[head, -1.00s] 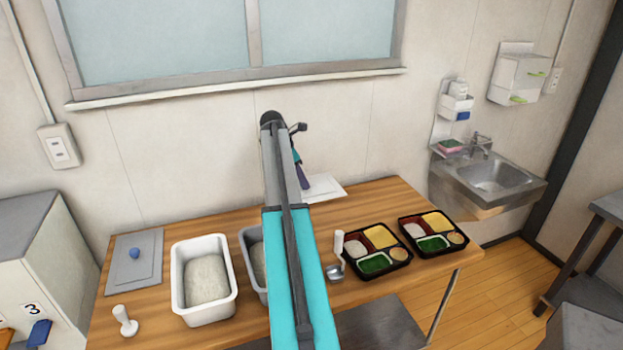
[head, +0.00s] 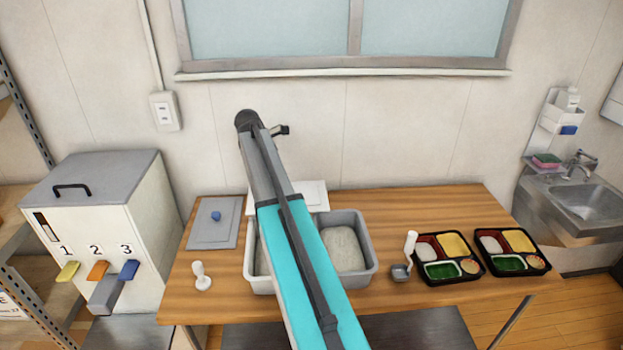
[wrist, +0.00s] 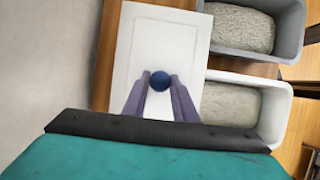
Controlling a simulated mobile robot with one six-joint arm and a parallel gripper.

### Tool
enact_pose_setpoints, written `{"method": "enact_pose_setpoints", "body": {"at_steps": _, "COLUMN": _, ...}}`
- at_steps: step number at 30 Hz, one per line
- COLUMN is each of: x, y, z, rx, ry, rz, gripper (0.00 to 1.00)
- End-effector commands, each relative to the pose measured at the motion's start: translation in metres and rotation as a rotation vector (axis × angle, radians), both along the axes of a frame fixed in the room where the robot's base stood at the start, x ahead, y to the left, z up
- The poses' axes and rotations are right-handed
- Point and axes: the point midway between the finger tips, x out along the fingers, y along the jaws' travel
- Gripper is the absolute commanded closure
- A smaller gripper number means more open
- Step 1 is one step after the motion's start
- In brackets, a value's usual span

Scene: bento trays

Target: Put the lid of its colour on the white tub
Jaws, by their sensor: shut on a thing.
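The white lid (wrist: 160,30) has a round blue knob (wrist: 160,80). My gripper (wrist: 160,88) is shut on this knob, one finger on each side. In the head view the lid (head: 314,193) shows behind the tubs, partly covered by my arm, and the fingers are hidden. I cannot tell its exact height above the table. The white tub (wrist: 282,100) stands open with pale rice-like food in it, to the right of the lid in the wrist view. In the head view my arm covers most of the white tub (head: 251,272).
An open grey tub (head: 371,255) stands right beside the white one. A grey lid (head: 203,238) with a blue knob lies at the table's left. A white-handled tool (head: 201,278), a scoop (head: 402,270) and two filled bento trays (head: 445,280) (head: 512,271) also stand there.

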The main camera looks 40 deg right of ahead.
Motion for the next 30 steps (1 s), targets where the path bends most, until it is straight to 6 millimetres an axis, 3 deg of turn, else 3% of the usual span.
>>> {"method": "enact_pose_setpoints", "body": {"at_steps": 1, "x": 0.004, "y": 0.019, "z": 0.001, "rx": 0.000, "ry": 0.000, "rz": 0.005, "gripper": 0.97}}
{"method": "enact_pose_setpoints", "body": {"at_steps": 14, "x": 0.018, "y": 0.167, "z": 0.007, "rx": 0.000, "ry": 0.000, "rz": 0.008, "gripper": 0.97}}
{"method": "enact_pose_setpoints", "body": {"at_steps": 24, "x": 0.006, "y": 0.285, "z": 0.012, "rx": 0.000, "ry": 0.000, "rz": 0.012, "gripper": 0.97}}
{"method": "enact_pose_setpoints", "body": {"at_steps": 30, "x": -0.006, "y": 0.332, "z": 0.014, "rx": 0.000, "ry": 0.000, "rz": 0.012, "gripper": 0.97}}
